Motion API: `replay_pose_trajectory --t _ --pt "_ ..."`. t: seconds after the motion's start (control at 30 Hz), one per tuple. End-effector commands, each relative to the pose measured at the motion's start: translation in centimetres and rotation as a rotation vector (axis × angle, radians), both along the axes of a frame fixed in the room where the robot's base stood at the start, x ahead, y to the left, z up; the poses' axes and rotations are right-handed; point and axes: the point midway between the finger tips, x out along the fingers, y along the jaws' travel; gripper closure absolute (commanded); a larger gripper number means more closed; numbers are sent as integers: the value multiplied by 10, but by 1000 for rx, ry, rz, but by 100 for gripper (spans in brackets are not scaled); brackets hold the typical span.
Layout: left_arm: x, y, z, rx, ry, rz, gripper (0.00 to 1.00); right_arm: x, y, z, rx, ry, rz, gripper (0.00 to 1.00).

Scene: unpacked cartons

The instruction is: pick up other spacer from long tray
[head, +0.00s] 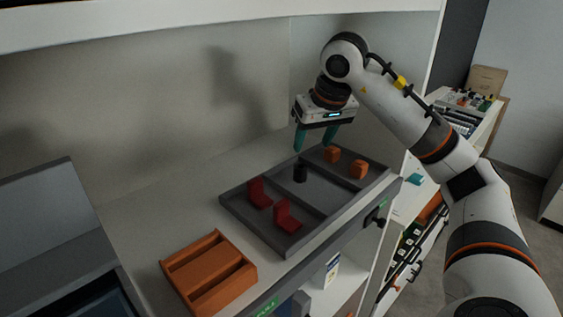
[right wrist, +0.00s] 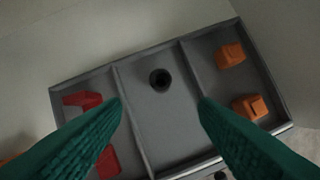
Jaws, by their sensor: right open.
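The long grey tray (head: 322,189) lies on the shelf and has three compartments; it also fills the right wrist view (right wrist: 118,78). A black round spacer (head: 300,173) with a hole in its top stands upright in the middle compartment. In the right wrist view the spacer (right wrist: 160,79) stands beyond and between my fingertips, apart from both. My right gripper (head: 315,142) is open and empty above the tray's far side, and its teal fingers (right wrist: 160,112) point down toward the middle compartment. My left gripper is out of view.
Two red L-shaped brackets (head: 287,216) sit in the tray's left compartment. Two orange pieces (head: 358,169) sit in its right compartment. An orange divided box (head: 208,272) lies on the shelf at the front left. A back wall stands close behind the tray.

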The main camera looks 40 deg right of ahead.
Motion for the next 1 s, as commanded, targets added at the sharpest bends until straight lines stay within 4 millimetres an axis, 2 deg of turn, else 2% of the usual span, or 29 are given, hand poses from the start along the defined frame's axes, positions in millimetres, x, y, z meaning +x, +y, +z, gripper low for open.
replay_pose_trajectory --t 0.13,0.37,0.5,0.67,0.83,1.0 --pt "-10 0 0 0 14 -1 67 -1 -5 -3 -29 1 3 45" --pt "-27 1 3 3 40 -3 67 13 -9 -39 -28 5 4 45" --pt "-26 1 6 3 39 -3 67 20 -10 -54 -26 1 3 45" --pt "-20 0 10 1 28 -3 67 25 -10 -63 -26 1 4 45" --pt "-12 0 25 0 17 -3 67 38 -8 -83 -24 5 4 45" --pt "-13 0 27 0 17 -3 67 45 -11 -103 -24 2 3 45"
